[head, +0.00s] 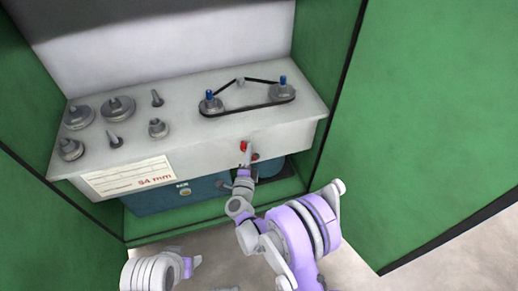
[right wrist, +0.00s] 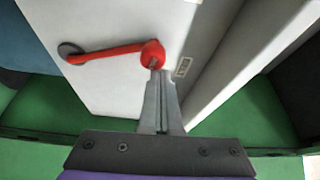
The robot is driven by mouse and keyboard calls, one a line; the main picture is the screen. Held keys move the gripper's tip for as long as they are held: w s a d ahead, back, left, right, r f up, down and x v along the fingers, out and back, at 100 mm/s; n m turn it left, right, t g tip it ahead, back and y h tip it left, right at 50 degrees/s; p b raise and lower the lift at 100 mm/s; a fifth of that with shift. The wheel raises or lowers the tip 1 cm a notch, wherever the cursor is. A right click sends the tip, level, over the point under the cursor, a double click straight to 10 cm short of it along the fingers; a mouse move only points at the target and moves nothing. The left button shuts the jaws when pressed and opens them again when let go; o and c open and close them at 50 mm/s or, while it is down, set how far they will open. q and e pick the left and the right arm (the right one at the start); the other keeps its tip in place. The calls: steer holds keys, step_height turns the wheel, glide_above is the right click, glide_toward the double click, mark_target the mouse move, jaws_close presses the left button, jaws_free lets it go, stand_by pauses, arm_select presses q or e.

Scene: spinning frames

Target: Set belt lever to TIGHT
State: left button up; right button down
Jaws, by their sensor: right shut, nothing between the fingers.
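The belt lever (right wrist: 108,53) is a red bar on the light front face of the machine. In the right wrist view it runs from a dark round pivot at the left to a red knob (right wrist: 152,53) at the right. In the head view a bit of its red (head: 244,146) shows by my fingers. My right gripper (right wrist: 155,70) is shut and empty, its fingertips right at the knob's near side; they seem to touch it. It also shows in the head view (head: 247,150). A small plate (right wrist: 183,67) sits right of the knob; its text is too small to read.
A black belt (head: 243,107) runs round two pulleys with blue tops on the grey machine top. Several loose grey pulleys and pegs (head: 118,107) stand at the left. Green panels (head: 438,120) flank the machine.

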arm_select(q)
steer(key=shift+f, duration=0.25)
arm_select(e)
steer(key=shift+s+a+f, duration=0.15)
steer(key=shift+a+f, duration=0.1)
steer(key=shift+a, duration=0.3)
steer(key=shift+s+a+f, duration=0.15)
steer(key=shift+a+f, duration=0.05)
steer(key=shift+a, duration=0.3)
steer(key=shift+s+a+f, duration=0.15)
steer(key=shift+a+f, duration=0.1)
steer(key=shift+a, duration=0.3)
arm_select(q)
steer(key=shift+d, duration=0.1)
arm_select(e)
steer(key=shift+a, duration=0.2)
step_height(320, 180, up, 3)
steer(key=d+p, duration=0.1)
steer(key=d, duration=0.2)
arm_select(q)
steer(key=p+v, duration=0.1)
steer(key=v, duration=0.1)
steer(key=shift+s+r, duration=0.2)
steer(key=shift+s, duration=0.05)
arm_select(e)
steer(key=s+f, duration=0.3)
steer(key=s, duration=0.6)
steer(key=shift+d, duration=0.15)
